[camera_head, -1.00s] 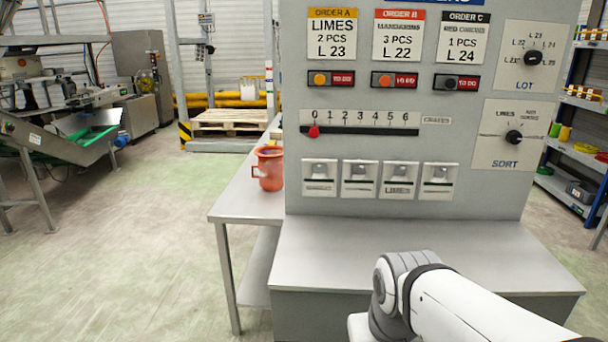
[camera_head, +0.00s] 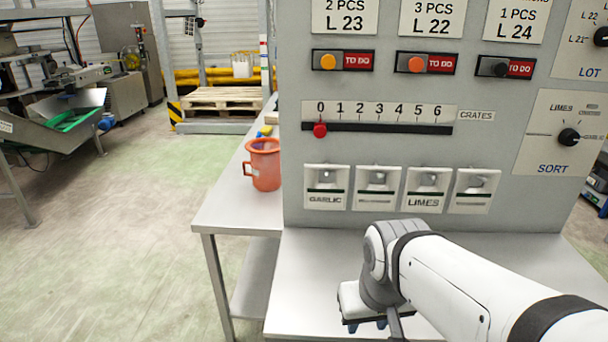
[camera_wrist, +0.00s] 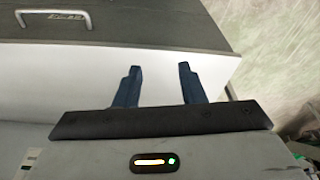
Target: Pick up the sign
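Several small white signs hang in a row low on the grey panel in the head view. The leftmost reads GARLIC (camera_head: 325,199), and the third reads LIMES (camera_head: 423,202). The lettering on the other two, the second sign (camera_head: 376,200) and the rightmost sign (camera_head: 472,203), is too small to read surely. I cannot tell which sign the task means. My gripper (camera_wrist: 158,68) is open and empty in the wrist view, its two dark blue fingers apart over a plain pale surface. In the head view it is mostly hidden, low before the panel, below the signs and apart from them.
A grey ledge (camera_head: 290,290) juts out below the panel (camera_head: 300,130). An orange pitcher (camera_head: 264,168) stands on the side table (camera_head: 225,205) at left. A slider with a red knob (camera_head: 320,130) sits above the signs. A drawer handle (camera_wrist: 55,17) shows in the wrist view.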

